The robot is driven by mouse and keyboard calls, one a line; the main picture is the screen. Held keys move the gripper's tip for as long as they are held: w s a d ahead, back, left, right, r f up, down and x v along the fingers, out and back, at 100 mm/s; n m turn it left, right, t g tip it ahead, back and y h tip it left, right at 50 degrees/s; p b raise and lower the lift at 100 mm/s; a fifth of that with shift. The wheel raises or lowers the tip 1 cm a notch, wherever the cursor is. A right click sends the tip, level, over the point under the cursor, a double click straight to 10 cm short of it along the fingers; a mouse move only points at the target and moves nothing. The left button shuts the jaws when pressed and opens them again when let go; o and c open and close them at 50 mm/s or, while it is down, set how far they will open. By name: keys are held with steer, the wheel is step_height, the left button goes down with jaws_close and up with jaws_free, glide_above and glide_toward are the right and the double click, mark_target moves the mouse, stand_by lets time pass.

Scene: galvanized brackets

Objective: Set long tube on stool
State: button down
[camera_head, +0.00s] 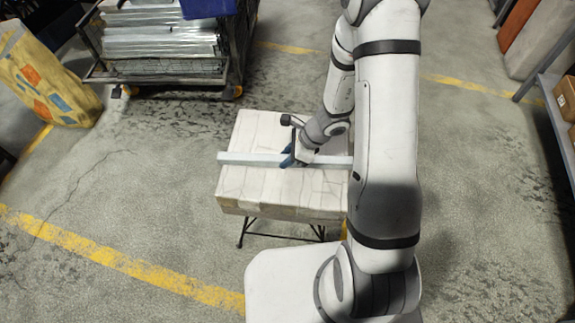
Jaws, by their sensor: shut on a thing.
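The long tube (250,158) is a thin pale metal bar. It lies level across the picture over the stool (270,205), with its left end near the stool's left edge. The stool has a whitish, worn square top and thin black legs. My gripper (288,158) is shut on the tube near its middle. I cannot tell whether the tube touches the stool top or is held just above it. My arm hides the tube's right end and the right part of the stool.
A wire cart (165,75) with stacked metal pieces stands at the back left. A yellow patterned bag (45,80) is at the far left. A shelf (550,95) with boxes stands at the right. The concrete floor (130,200) around the stool is clear.

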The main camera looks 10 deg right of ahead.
mark_target(287, 172)
steer(key=shift+f+b, duration=0.65)
steer(key=shift+f, duration=1.65)
steer(key=shift+f, duration=0.25)
steer(key=c, duration=1.1)
jaws_free()
steer(key=shift+r, duration=0.1)
